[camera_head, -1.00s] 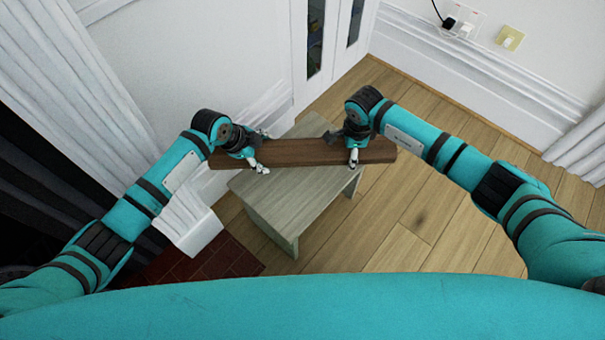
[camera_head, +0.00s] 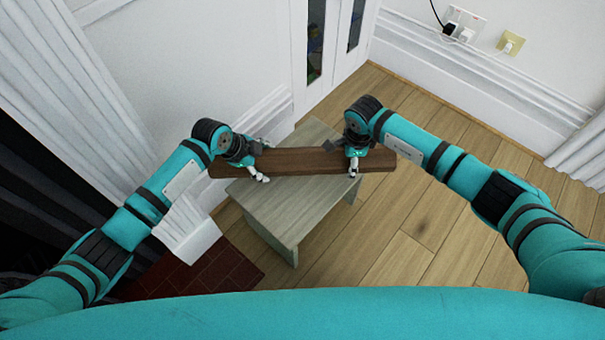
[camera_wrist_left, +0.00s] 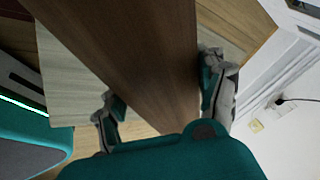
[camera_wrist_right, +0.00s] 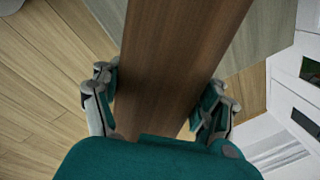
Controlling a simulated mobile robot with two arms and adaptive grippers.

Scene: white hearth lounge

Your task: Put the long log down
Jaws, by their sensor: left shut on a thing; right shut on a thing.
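The long log (camera_head: 305,161) is a dark brown, squared wooden beam. It lies crosswise over a pale wooden bench (camera_head: 285,205), with both ends reaching past the bench's sides. My left gripper (camera_head: 262,162) is shut on the log near its left end. My right gripper (camera_head: 352,160) is shut on it near its right end. In the left wrist view the log (camera_wrist_left: 130,50) runs between the two fingers, and likewise the log (camera_wrist_right: 180,60) in the right wrist view. I cannot tell whether the log touches the bench top.
A white wall and cabinet (camera_head: 300,60) stand behind and left of the bench. A dark red tiled hearth (camera_head: 205,270) lies at the lower left. Wooden floor (camera_head: 420,220) is clear to the right. Sockets with plugs (camera_head: 462,25) are on the far wall.

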